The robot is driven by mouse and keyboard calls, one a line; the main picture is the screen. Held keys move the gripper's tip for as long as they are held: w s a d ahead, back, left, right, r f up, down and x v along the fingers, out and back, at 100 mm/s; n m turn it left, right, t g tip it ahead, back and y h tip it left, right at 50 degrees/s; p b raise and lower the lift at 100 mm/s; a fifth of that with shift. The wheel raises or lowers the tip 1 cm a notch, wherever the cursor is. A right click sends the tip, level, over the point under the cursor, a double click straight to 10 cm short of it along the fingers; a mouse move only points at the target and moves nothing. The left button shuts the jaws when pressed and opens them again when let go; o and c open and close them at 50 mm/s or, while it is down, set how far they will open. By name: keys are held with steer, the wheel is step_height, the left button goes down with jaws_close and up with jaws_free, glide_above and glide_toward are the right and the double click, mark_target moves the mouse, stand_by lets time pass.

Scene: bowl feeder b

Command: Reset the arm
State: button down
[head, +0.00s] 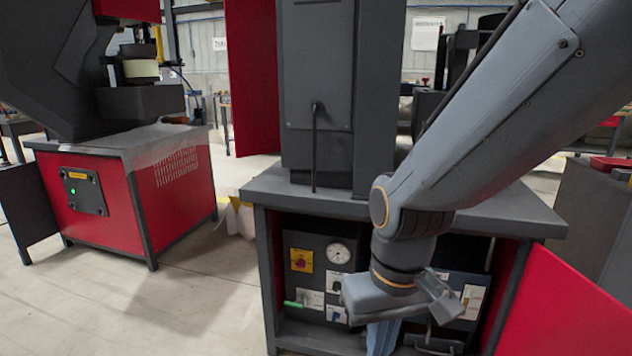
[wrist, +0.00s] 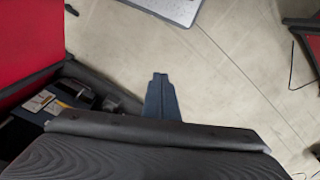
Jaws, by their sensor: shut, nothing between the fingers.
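My arm reaches down from the upper right in the head view, in front of the middle machine's open cabinet. My gripper (head: 381,340) points down at its end, partly cut off by the bottom edge. In the wrist view my gripper (wrist: 160,78) shows as two dark fingers close together with nothing between them, over the pale floor. It is shut and empty. I cannot tell how far it stands from the cabinet.
The cabinet holds a control panel (head: 308,267) with a gauge (head: 339,253) and a green handle (head: 293,304). A red door (head: 570,305) stands open at the right. Another red machine base (head: 178,190) stands at the left.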

steer(key=s+d+r+m+p, duration=0.2)
steer(key=d+r+p, duration=0.8)
steer(key=p, duration=0.5)
steer(key=shift+s+r+m+h, duration=0.2)
steer(key=shift+r+m+h, duration=0.2)
steer(key=shift+r, duration=0.75)
